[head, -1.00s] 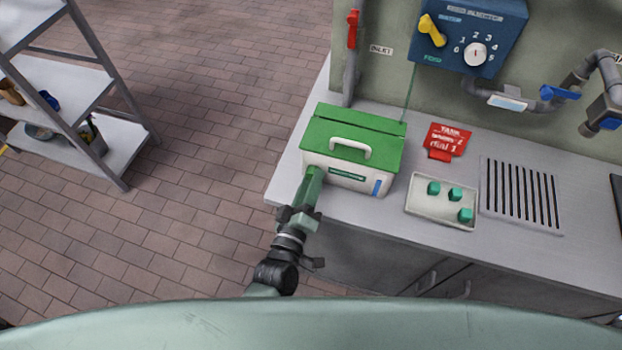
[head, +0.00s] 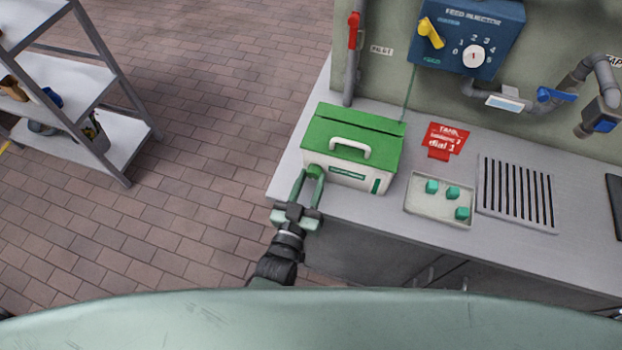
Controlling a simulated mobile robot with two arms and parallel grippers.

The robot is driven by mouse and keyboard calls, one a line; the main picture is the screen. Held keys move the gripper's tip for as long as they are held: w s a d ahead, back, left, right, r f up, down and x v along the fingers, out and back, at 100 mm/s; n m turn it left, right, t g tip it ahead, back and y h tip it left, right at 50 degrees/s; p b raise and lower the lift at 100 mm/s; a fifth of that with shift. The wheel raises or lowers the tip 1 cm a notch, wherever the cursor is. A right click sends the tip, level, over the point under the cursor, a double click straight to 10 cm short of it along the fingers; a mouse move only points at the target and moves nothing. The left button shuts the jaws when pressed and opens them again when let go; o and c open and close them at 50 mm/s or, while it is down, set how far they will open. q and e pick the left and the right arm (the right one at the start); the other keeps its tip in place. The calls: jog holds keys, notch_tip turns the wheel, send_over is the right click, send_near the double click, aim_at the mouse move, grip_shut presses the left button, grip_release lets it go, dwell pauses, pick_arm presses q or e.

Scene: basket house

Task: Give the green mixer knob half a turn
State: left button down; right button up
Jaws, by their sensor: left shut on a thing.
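A white box with a green lid and white handle (head: 352,135) stands at the left end of the counter. The round green mixer knob (head: 315,171) sits on the left of its front face. My left gripper (head: 311,177) reaches in from below, with one finger on each side of the knob and shut on it. A small strip (head: 376,186) at the right of the box's front shows green. My right gripper is not in view.
A tray (head: 440,217) with several green cubes and a red tag (head: 446,141) lie right of the box. A grate (head: 517,195) lies farther right. A blue feed injector panel (head: 468,35) and pipes are behind. Open floor and a shelf (head: 85,85) are on the left.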

pick_arm(q)
jog(key=shift+f+m, duration=0.15)
jog(key=shift+m, duration=0.25)
jog(key=c, duration=1)
grip_release()
jog(key=b+v, duration=0.1)
jog(key=v, duration=0.7)
jog(key=shift+b, duration=0.35)
